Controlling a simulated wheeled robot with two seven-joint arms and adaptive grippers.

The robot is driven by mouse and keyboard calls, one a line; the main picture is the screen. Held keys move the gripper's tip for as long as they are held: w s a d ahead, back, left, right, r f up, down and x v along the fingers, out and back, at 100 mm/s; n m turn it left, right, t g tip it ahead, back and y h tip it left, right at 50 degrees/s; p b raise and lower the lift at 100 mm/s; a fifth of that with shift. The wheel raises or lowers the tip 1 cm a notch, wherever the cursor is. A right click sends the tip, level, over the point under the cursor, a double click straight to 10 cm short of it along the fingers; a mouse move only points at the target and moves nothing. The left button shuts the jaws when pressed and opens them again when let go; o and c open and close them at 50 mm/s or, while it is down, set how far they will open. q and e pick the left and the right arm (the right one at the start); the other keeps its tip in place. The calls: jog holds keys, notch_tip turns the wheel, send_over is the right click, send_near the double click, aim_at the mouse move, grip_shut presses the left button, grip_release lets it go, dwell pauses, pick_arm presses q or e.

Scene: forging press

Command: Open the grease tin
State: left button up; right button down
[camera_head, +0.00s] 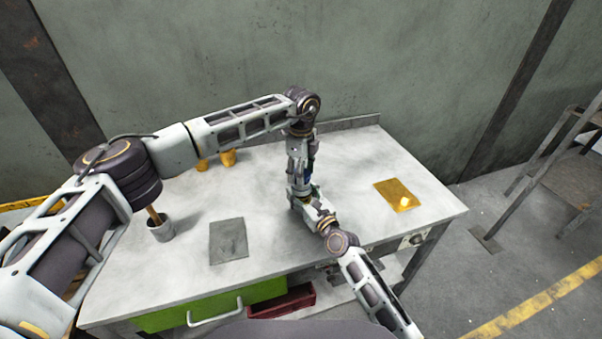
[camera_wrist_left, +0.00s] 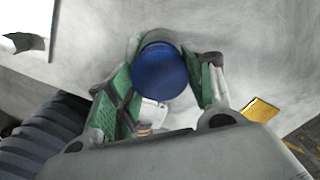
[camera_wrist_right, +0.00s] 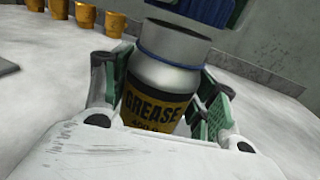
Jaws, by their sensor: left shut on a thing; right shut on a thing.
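The grease tin (camera_wrist_right: 160,105) is a silver can with a black and yellow label and a blue ring near its neck. My right gripper (camera_wrist_right: 163,72) is shut around its body and holds it upright or slightly tilted. A blue round lid (camera_wrist_left: 160,72) sits between the fingers of my left gripper (camera_wrist_left: 168,66), shut on it. A blue part also shows above the tin in the right wrist view (camera_wrist_right: 212,9); I cannot tell whether it touches the tin. In the head view, both grippers meet over the table's middle, where my right gripper (camera_head: 308,190) partly hides the tin.
The pale worktable (camera_head: 180,285) carries a grey plate (camera_head: 228,240), a yellow plate (camera_head: 397,195) at right, a grey pot (camera_head: 161,231) with a handle in it, and orange cups (camera_head: 228,157) at the back. A green drawer (camera_head: 255,292) and a red bin (camera_head: 283,302) are below.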

pick_arm(q)
jog(key=shift+r, duration=0.15)
dwell(0.3)
jog(key=shift+r, duration=1.9)
pick_arm(e)
jog(key=shift+c, duration=1.8)
grip_release()
jog(key=shift+v, duration=6)
